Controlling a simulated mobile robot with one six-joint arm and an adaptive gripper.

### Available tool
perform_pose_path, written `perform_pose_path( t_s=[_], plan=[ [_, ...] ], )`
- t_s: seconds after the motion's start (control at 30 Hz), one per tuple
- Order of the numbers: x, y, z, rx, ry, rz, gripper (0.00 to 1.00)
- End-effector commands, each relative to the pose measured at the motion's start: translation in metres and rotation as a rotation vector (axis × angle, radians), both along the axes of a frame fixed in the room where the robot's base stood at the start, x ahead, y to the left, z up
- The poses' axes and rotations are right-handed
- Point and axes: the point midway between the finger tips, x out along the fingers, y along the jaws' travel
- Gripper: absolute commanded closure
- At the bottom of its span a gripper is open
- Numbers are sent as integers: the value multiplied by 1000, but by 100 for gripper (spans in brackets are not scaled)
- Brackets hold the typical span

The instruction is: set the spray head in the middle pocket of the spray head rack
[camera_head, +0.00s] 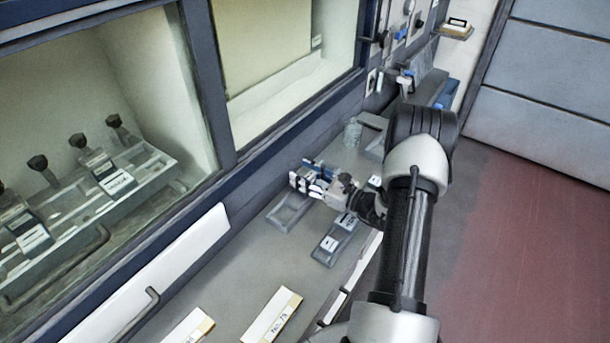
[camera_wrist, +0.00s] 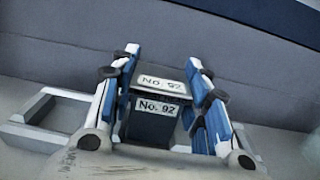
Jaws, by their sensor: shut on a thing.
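My gripper (camera_head: 314,184) has blue and white fingers and hangs low over the grey counter, in the middle of the head view. In the wrist view my gripper (camera_wrist: 160,85) is shut on a dark block (camera_wrist: 150,126) with two white labels reading No. 92. Its shape does not show clearly whether this is the spray head. A grey open-framed tray (camera_head: 287,216) lies under and beside the fingers; its frame also shows behind them in the wrist view (camera_wrist: 40,131). I cannot make out a middle pocket or tell whether the block touches the tray.
A grey labelled holder (camera_head: 326,252) stands just right of the tray. A clear bottle (camera_head: 352,134) and a grey bin (camera_head: 371,136) are behind. White label plates (camera_head: 272,315) lie at the counter's front. A glazed cabinet (camera_head: 225,120) with handles borders the left.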

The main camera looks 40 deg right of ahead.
Motion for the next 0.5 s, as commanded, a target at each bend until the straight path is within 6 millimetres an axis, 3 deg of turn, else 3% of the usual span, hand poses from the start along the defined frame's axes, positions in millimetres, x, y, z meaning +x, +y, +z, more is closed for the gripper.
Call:
perform_pose_path(
  t_s=[0.5],
  plan=[
    [0,0,-8,0,-2,0,93]
  ],
)
